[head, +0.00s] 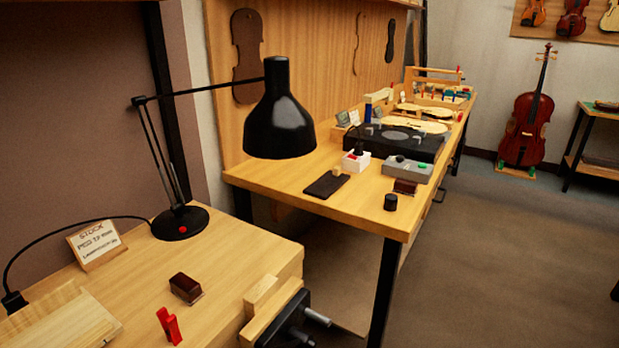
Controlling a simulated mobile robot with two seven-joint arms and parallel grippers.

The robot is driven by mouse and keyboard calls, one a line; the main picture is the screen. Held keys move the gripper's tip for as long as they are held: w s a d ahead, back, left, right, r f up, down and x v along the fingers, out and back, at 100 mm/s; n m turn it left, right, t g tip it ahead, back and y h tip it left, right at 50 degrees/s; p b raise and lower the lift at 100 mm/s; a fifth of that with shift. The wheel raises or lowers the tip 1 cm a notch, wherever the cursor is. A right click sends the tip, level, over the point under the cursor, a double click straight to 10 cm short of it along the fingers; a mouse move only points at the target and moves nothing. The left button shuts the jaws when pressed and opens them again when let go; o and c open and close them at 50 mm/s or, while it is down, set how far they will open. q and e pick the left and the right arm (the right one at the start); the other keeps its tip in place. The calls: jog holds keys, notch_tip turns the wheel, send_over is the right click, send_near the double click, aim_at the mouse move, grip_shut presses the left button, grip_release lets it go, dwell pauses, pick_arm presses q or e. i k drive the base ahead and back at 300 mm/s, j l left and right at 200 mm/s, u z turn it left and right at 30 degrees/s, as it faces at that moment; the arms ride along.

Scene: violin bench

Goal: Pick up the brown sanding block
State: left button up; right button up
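A dark reddish-brown block (186,287) with a paler lower edge lies on the near wooden bench, in the lower left of the head view. A similar small brown block (405,187) sits near the front edge of the farther bench, beside a grey box. I cannot tell for sure which of the two is the sanding block. Neither of my grippers is in view.
A sign (95,243) and boards (65,320) are left; a vise (285,320) is right.

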aim_at(188, 290)
jog(key=k+u, duration=0.1)
jog(key=u, duration=0.3)
jog(key=k+j+u, duration=0.1)
jog(key=u, duration=0.3)
